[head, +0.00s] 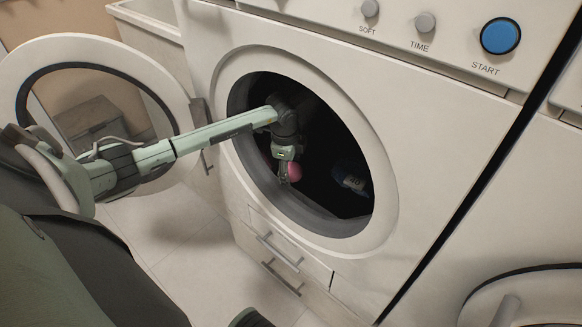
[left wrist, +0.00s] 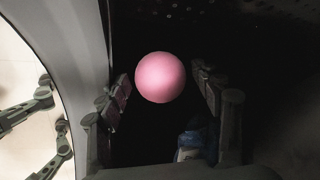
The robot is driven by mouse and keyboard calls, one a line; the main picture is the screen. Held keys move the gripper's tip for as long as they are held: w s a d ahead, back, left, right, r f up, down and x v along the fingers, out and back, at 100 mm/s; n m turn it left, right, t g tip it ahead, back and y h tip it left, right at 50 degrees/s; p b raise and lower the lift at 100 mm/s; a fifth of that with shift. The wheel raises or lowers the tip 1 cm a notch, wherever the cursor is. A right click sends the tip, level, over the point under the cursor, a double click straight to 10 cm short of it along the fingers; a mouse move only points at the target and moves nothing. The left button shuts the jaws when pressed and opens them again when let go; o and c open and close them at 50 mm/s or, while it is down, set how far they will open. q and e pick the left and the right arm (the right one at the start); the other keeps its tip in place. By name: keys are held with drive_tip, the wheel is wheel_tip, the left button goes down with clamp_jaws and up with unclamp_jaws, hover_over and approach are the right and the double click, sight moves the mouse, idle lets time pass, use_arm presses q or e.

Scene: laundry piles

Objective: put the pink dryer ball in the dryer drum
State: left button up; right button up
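The pink dryer ball (head: 295,172) is inside the dark opening of the dryer drum (head: 325,215), at my left fingertips. My left arm reaches through the opening, and my left gripper (head: 287,172) points down inside. In the left wrist view the ball (left wrist: 160,77) shows between the two spread fingers of my left gripper (left wrist: 164,90), with a dark gap on each side. I cannot tell whether the ball touches the drum. My right gripper (left wrist: 55,108) shows outside the drum at the left of the left wrist view, its fingers apart and empty.
The round dryer door (head: 180,103) stands open at the left. A blue-and-white item (head: 350,180) lies in the drum to the right of the ball. Drawers (head: 282,262) are below the opening. Another machine's round door (head: 535,295) is at the lower right.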

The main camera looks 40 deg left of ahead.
use_arm(q)
drive_tip(key=v, duration=0.7)
drive_tip(key=shift+r, duration=0.35)
idle(1.1)
